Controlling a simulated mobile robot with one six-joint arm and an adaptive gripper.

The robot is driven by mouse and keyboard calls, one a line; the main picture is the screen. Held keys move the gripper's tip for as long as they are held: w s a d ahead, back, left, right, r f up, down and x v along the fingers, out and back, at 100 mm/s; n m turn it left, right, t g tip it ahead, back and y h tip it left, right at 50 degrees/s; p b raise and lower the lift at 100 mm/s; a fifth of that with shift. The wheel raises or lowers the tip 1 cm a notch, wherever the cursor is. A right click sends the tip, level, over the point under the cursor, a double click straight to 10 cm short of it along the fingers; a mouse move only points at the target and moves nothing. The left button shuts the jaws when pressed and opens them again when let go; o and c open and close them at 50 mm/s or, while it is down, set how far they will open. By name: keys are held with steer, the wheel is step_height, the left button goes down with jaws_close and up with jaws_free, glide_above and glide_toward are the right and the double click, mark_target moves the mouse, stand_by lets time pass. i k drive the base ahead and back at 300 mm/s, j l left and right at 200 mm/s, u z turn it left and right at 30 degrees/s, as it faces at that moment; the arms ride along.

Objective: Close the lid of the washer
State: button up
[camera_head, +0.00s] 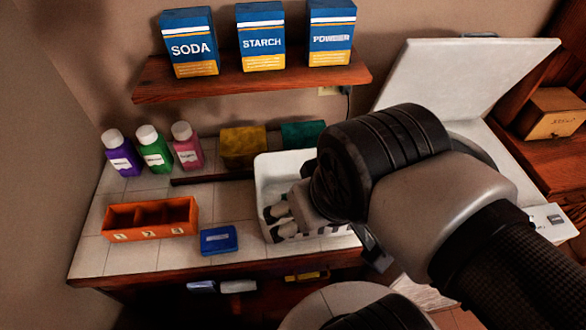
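The washer (545,222) is the white appliance at the right, partly behind my arm. Its white lid (468,78) stands open, raised and tilted back towards the wall. My arm crosses in front of the washer, and its black wrist covers much of the opening. A dark part of my gripper (376,250) shows just below the wrist, over the counter's front edge. It is left of and below the lid, apart from it. The fingertips are mostly hidden by the wrist, so I cannot tell whether they are open or shut.
Left of the washer, a tiled counter holds a white basin (264,172) with dark and pale items, an orange divided box (150,232), a blue box (218,240) and several bottles. A wooden shelf (250,82) carries three boxes. A wooden box (550,114) stands right of the lid.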

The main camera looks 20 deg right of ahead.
mark_target(460, 78)
steer(key=k+l+z, duration=0.25)
steer(key=l+z, duration=0.25)
steer(key=l, duration=0.2)
steer(key=k+l+z, duration=0.1)
steer(key=l+z, duration=0.45)
steer(key=l, duration=0.25)
steer(key=k, duration=0.05)
